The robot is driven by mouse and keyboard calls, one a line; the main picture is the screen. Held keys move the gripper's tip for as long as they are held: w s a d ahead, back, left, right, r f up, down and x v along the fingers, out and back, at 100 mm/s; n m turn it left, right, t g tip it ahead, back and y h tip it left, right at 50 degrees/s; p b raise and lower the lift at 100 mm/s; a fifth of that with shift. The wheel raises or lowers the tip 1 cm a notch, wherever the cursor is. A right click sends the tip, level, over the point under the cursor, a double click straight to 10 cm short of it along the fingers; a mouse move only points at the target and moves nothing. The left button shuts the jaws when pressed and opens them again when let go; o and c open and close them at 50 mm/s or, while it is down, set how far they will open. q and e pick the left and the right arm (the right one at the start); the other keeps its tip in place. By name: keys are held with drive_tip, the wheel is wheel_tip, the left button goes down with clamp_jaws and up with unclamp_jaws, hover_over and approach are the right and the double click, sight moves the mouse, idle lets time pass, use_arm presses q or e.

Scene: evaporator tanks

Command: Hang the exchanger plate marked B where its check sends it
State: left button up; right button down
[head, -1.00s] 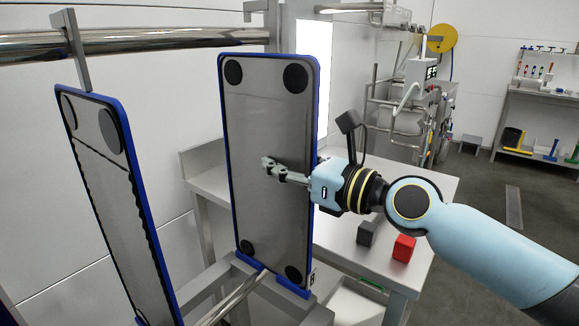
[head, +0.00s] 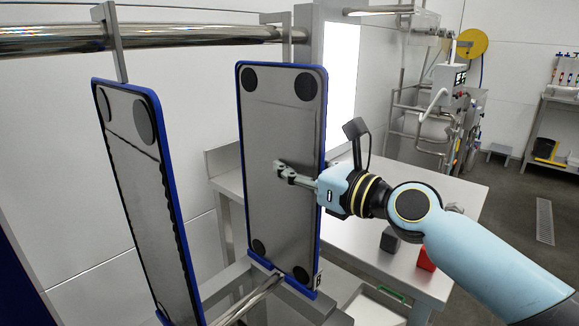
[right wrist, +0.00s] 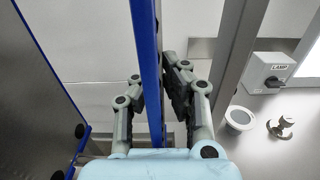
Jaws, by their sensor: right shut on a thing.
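The exchanger plate (head: 280,190) in the middle of the head view is grey with a blue edge and dark round corner ports. A small white tag (head: 318,281) at its lower right seems to read B. My right gripper (head: 285,172) is shut on this plate's right edge. In the right wrist view the plate's blue edge (right wrist: 147,60) runs between the two fingers (right wrist: 152,95). The plate stands almost upright; its lower corners meet blue pieces (head: 297,287). I cannot tell whether its top is on the hanger strip (head: 287,40) behind it. My left gripper is not in view.
A second blue-edged plate (head: 145,190) hangs tilted at left from a metal strip (head: 115,45). A steel rail (head: 190,34) crosses above. Behind are a bright panel (head: 341,80) and a table (head: 440,205) with dark and red blocks. A LAMP switch (right wrist: 272,75) shows in the right wrist view.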

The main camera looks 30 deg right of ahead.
drive_tip(key=c, duration=1.4)
unclamp_jaws()
drive_tip(key=shift+s, duration=0.1)
drive_tip(key=v, duration=0.7)
drive_tip(key=shift+s, duration=0.15)
drive_tip(key=shift+s, duration=0.1)
